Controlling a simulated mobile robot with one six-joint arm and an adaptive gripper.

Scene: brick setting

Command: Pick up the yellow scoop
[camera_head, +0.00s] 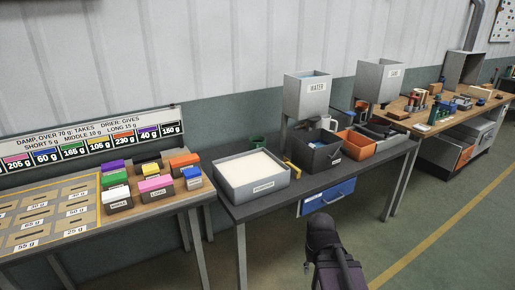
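A small yellow piece (292,167) shows on the dark table between the white-filled tray and the dark grey bin. It may be the yellow scoop, but it is too small and partly hidden to be sure. My gripper (322,228), at the dark end of my arm, is low in the picture, in front of the table and apart from the yellow piece. Its fingers cannot be made out.
A grey tray of white powder (223,187), a dark grey bin (318,157) and an orange bin (357,148) stand on the dark table (262,204). Grey hoppers (306,96) rise behind. Coloured blocks (156,184) sit on the left table. Floor at right is clear.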

